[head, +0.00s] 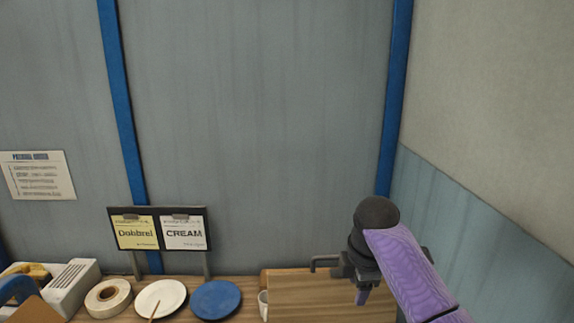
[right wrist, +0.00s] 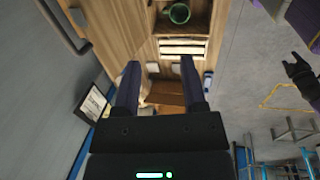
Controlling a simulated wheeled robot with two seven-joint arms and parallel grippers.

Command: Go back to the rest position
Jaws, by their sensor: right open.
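My right gripper (right wrist: 160,75) is open, with two dark fingers spread and nothing between them. In the head view the right gripper (head: 361,285) is in front of the wooden cabinet (head: 330,299) at lower right, its fingers partly hidden by my purple arm. A dark claw-like shape with purple parts, which looks like my left gripper (right wrist: 300,75), shows at the right edge of the right wrist view; its jaw state is unclear. A white plate (head: 172,294) and a blue plate (head: 216,300) lie on the wooden counter, apart from the right gripper.
A sign stand (head: 160,211) with two cards stands behind the plates. A tape roll (head: 108,298) and a white slotted box (head: 72,284) are at left. A white cup (head: 263,305) is beside the cabinet. A green round container (right wrist: 180,13) shows in a wooden compartment.

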